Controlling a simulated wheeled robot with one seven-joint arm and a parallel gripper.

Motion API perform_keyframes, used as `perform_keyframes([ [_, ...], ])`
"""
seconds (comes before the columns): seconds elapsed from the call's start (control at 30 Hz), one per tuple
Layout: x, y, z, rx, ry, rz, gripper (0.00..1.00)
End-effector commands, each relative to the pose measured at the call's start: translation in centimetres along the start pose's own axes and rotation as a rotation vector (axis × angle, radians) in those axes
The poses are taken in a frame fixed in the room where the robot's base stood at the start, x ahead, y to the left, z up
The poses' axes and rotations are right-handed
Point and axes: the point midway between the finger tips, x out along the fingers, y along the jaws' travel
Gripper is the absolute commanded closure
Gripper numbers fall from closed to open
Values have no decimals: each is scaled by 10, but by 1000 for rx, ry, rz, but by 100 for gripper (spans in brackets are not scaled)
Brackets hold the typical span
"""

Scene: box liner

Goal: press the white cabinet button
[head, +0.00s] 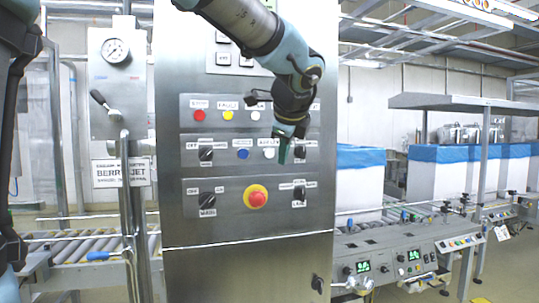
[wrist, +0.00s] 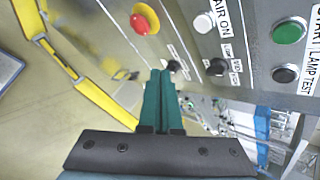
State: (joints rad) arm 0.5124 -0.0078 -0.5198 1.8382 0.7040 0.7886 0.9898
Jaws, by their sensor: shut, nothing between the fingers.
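The white button (head: 269,153) is on the middle panel of the steel cabinet (head: 215,268), between a blue button (head: 243,154) and a black knob (head: 299,152). It also shows in the wrist view (wrist: 203,23) beside an AIR ON label. My gripper (head: 284,156) hangs in front of the cabinet, fingers downward, just right of the white button in the head view. In the wrist view my gripper's green fingers (wrist: 160,74) are shut together and empty, with the white button up and to the right of the tips. I see no contact with the button.
A red emergency stop (head: 256,197) with a yellow ring sits below, also in the wrist view (wrist: 141,21). Red (head: 199,115), yellow (head: 228,115) and white (head: 255,115) round fittings are above. A pipe post (head: 130,210) stands left; a conveyor console (head: 400,258) is right.

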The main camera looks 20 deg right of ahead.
Motion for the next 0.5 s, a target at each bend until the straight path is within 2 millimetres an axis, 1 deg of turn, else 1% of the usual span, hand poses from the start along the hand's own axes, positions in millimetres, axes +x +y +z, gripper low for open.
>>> perform_keyframes([
  [0.17,9,-7,7,-3,0,1,100],
  [0.5,41,-30,31,-4,0,2,100],
])
